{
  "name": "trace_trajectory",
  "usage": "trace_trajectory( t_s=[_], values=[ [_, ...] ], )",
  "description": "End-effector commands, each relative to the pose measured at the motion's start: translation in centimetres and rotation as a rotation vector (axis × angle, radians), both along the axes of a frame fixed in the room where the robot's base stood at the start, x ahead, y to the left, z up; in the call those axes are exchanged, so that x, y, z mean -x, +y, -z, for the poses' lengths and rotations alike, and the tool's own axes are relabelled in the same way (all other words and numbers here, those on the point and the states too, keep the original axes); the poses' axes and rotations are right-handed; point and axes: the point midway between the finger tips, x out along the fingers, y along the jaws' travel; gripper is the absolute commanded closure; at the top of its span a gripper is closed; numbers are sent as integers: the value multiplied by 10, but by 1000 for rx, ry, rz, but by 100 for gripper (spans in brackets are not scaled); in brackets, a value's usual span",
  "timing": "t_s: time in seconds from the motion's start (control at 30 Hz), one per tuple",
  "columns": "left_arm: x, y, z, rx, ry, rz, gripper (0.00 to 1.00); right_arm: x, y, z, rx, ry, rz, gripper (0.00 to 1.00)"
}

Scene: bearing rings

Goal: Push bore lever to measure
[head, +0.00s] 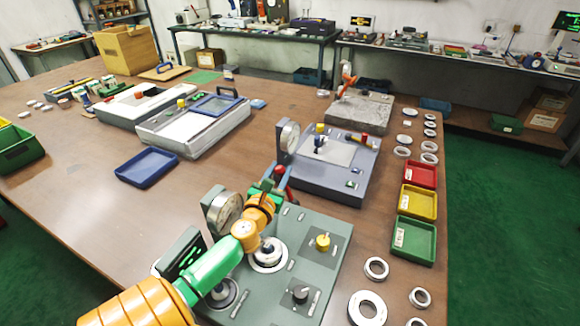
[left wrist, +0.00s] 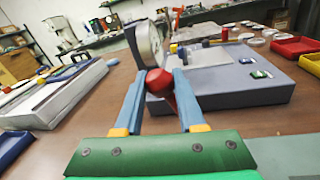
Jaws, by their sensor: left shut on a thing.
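The near grey-green gauge station (head: 305,235) has a dial (head: 223,211) and a bearing ring (head: 268,258) around its central post. A lever with a red ball knob (head: 279,169) rises by its far edge. In the left wrist view the red knob (left wrist: 159,82) sits between the two blue fingers. My left gripper (head: 276,182) is shut on this knob, its arm reaching over the near station from the lower left. The arm hides part of the station and the lever's base. My right gripper is not in view.
A blue-grey gauge station (head: 330,165) with its own dial (head: 289,138) stands just beyond the lever. Red (head: 421,174), yellow (head: 418,201) and green (head: 413,239) bins line the right side. Loose rings (head: 368,308) lie nearby. A blue tray (head: 147,168) lies left.

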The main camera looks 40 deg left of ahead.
Motion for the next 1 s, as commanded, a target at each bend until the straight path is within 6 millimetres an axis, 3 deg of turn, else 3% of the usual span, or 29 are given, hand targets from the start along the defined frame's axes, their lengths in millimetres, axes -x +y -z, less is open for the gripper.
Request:
trace_trajectory(
  t_s=[0.33,0.37,0.47,0.8,0.93,1.0],
  values=[
    [3,9,4,-8,5,-5,100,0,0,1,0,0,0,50],
    [3,9,4,-8,5,-5,57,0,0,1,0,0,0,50],
    [3,8,4,-7,5,-4,32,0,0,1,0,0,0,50],
    [2,5,3,-7,3,-3,32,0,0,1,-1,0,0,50],
    [-5,-14,-4,-8,0,2,32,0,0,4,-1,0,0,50],
    [-10,-30,-3,-71,19,4,32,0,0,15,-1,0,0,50]
  ],
)
